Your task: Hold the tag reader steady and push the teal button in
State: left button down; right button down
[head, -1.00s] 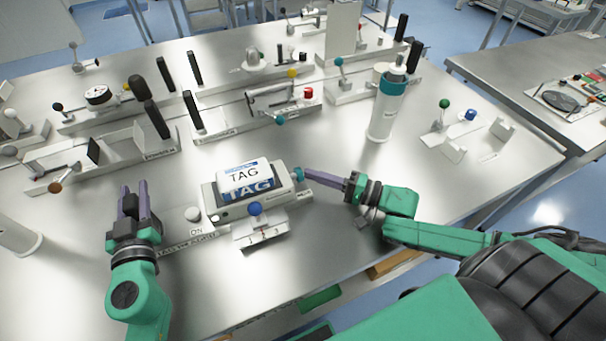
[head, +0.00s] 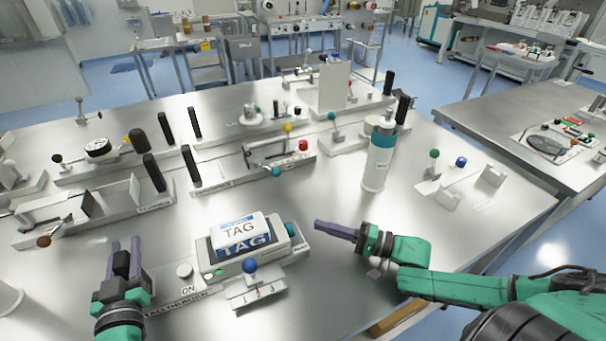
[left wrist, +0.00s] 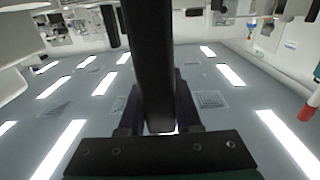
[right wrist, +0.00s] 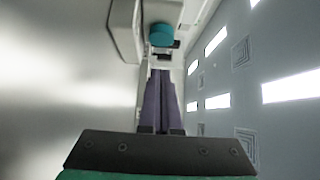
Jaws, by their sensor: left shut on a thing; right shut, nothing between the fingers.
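The tag reader (head: 228,266) is a white box lying on the bench, with a white "TAG" block (head: 236,231) on top. The teal button (head: 290,229) is on its right end; I cannot tell how far in it sits. In the right wrist view the teal button (right wrist: 162,34) is ahead of the fingertips. My right gripper (head: 317,226) is shut and empty, pointing at the button with a small gap. My left gripper (head: 124,246) is shut on a black handle (head: 121,263), left of the reader. The handle (left wrist: 150,60) fills the middle of the left wrist view.
A blue knob (head: 250,266) on a numbered slide stands in front of the reader, and a white knob (head: 184,270) to its left. A white bottle with a teal band (head: 378,160) stands behind right. Several fixtures with levers fill the back. Bare bench lies right of the reader.

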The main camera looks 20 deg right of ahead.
pick_arm(q)
jog(key=shift+s+d+f, duration=0.15)
jog(key=shift+f, duration=0.5)
pick_arm(e)
jog(key=v, duration=0.9)
jog(key=shift+a, duration=0.1)
pick_arm(q)
jog(key=shift+r, duration=0.3)
jog(key=c, duration=0.6)
grip_release()
jog(key=shift+o, duration=0.4)
jog(key=shift+w+r, duration=0.15)
jog(key=shift+w, duration=0.1)
pick_arm(e)
jog(key=shift+w, duration=0.15)
pick_arm(q)
jog(key=shift+s, duration=0.1)
pick_arm(e)
jog(key=shift+a+r, duration=0.1)
pick_arm(q)
jog(key=s, duration=1.1)
jog(key=shift+s+a, duration=0.25)
jog(key=shift+s, duration=0.15)
